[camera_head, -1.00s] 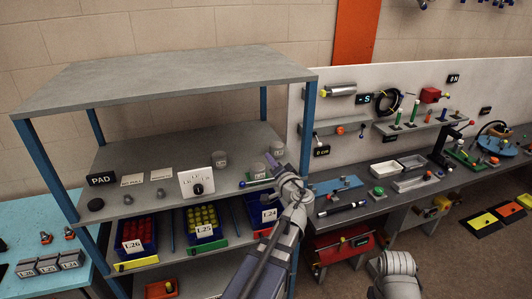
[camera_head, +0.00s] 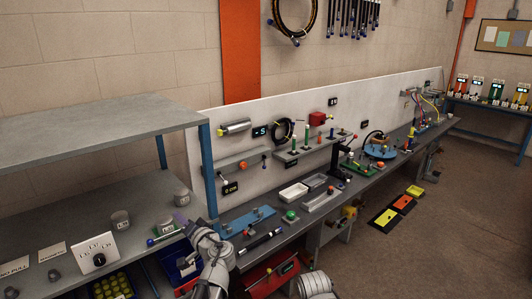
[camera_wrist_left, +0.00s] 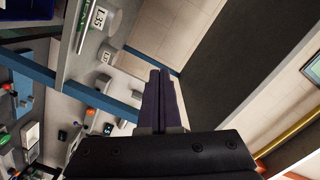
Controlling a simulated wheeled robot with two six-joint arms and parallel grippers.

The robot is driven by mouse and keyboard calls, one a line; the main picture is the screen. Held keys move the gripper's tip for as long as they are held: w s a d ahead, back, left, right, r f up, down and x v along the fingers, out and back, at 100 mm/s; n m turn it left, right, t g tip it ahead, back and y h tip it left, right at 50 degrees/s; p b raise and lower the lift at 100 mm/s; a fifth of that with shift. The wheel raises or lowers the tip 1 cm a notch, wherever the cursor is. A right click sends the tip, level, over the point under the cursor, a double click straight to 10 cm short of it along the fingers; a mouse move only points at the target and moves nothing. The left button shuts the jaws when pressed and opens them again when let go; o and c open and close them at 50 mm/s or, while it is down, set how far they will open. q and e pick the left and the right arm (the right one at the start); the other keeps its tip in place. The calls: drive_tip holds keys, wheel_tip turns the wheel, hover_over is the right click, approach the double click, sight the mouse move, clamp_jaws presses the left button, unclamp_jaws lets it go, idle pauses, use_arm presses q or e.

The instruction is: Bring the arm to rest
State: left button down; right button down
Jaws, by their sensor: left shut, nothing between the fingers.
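My left gripper (camera_head: 181,222) shows in the head view beside the right end of the grey shelf rack. Its dark purple fingers are together and empty, and they also show in the left wrist view (camera_wrist_left: 157,98). My left arm (camera_head: 215,262) reaches up from the bottom of the head view. The fingers are near a blue-ended lever (camera_head: 160,238) on the shelf; I cannot tell how far apart they are. My right gripper is not in view.
The shelf rack (camera_head: 110,128) stands at the left with grey cups, a dial panel (camera_head: 96,252) and bins. A long workbench (camera_head: 262,222) with fixtures runs along the wall panel. Yellow and red floor mats (camera_head: 394,212) lie on open floor at the right.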

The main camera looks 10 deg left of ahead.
use_arm(q)
drive_tip(key=s+d+f+g+h+b, duration=0.35)
drive_tip(key=d+f+b, duration=0.2)
drive_tip(key=f, duration=0.65)
drive_tip(key=s+d+f+g+h+b, duration=0.2)
drive_tip(key=s+d+f+b, duration=0.2)
drive_tip(key=d+f, duration=0.55)
drive_tip(key=s+d+f+m+g+h+b, duration=0.2)
drive_tip(key=s+d+f+g+h+b, duration=0.4)
drive_tip(key=s+d+f, duration=0.6)
wheel_tip(320, 180, down, 4)
drive_tip(key=d+h, duration=0.1)
drive_tip(key=d, duration=0.1)
drive_tip(key=shift+s+d+m+b, duration=0.2)
drive_tip(key=shift+d+m+b, duration=0.1)
drive_tip(key=shift+m, duration=0.1)
drive_tip(key=shift+a, duration=0.2)
